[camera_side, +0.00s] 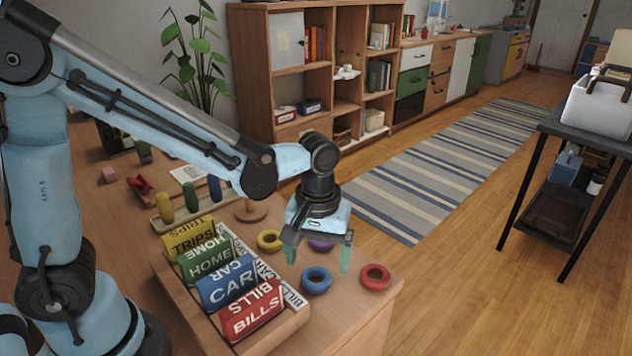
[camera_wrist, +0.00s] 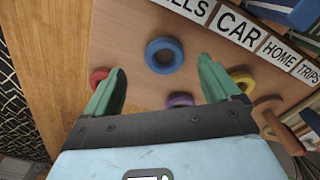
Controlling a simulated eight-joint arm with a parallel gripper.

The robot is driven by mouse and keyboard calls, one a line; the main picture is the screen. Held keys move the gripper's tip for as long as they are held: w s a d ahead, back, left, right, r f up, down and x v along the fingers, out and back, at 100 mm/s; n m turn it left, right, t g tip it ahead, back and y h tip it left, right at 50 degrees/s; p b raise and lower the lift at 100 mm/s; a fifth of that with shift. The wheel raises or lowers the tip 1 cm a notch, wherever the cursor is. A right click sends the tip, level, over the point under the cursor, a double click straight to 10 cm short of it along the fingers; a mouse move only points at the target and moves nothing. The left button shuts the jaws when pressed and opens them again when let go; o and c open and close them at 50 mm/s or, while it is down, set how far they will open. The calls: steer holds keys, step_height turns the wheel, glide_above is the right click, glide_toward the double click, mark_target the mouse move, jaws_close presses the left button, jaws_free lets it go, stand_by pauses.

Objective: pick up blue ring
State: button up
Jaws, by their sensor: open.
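The blue ring (camera_side: 316,280) lies flat on the wooden table near its front right corner. In the wrist view the blue ring (camera_wrist: 164,55) is ahead of the fingers, in line with the gap between them. My gripper (camera_side: 318,258) is open and empty, above the table and the rings. Its two green fingers also show in the wrist view (camera_wrist: 160,90), spread wide apart. A purple ring (camera_side: 321,243) lies behind the gripper, partly hidden by it. A red ring (camera_side: 375,277) lies to the right, and a yellow ring (camera_side: 270,240) to the left.
A wooden tray (camera_side: 190,305) with labelled pouches, BILLS, CAR, HOME and TRIPS, stands left of the blue ring. A wooden peg base (camera_side: 251,211) stands behind the yellow ring. The table edge (camera_side: 385,310) is close to the red ring.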

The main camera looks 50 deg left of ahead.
mark_target(316, 270)
steer(key=f, duration=0.2)
steer(key=a+f, duration=0.1)
steer(key=shift+w+f, duration=0.2)
steer(key=shift+f, duration=0.9)
steer(key=c, duration=1.1)
steer(key=shift+r, duration=0.1)
